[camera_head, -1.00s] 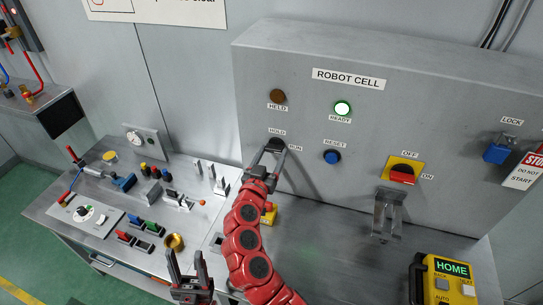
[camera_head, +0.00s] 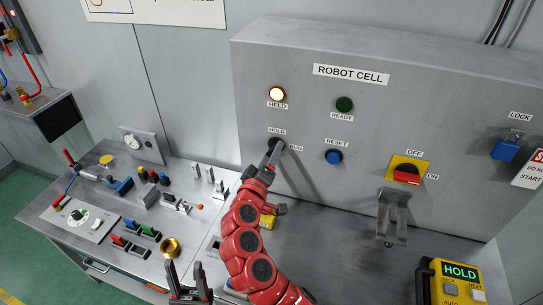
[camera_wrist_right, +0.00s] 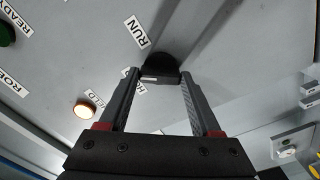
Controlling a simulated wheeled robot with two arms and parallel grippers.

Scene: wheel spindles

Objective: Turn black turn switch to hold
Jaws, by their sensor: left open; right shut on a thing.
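The black turn switch (camera_head: 274,141) is on the grey ROBOT CELL panel, between the HOLD and RUN labels, and is partly hidden by my right gripper (camera_head: 273,153). The wrist view shows the switch (camera_wrist_right: 159,66) between the fingertips of my right gripper (camera_wrist_right: 160,77), which is shut on it and rolled to one side. The amber HELD lamp (camera_head: 277,93) is lit and the green READY lamp (camera_head: 344,104) is dark. My left gripper (camera_head: 187,276) is open and empty at the bottom, near the bench's front edge.
A blue RESET button (camera_head: 333,157) is right of the switch. Further right are a red-and-yellow switch (camera_head: 406,174), a metal bracket (camera_head: 392,217) and a yellow pendant (camera_head: 455,283) reading HOLD. The left bench (camera_head: 75,238) carries several switches and a brass cup (camera_head: 170,248).

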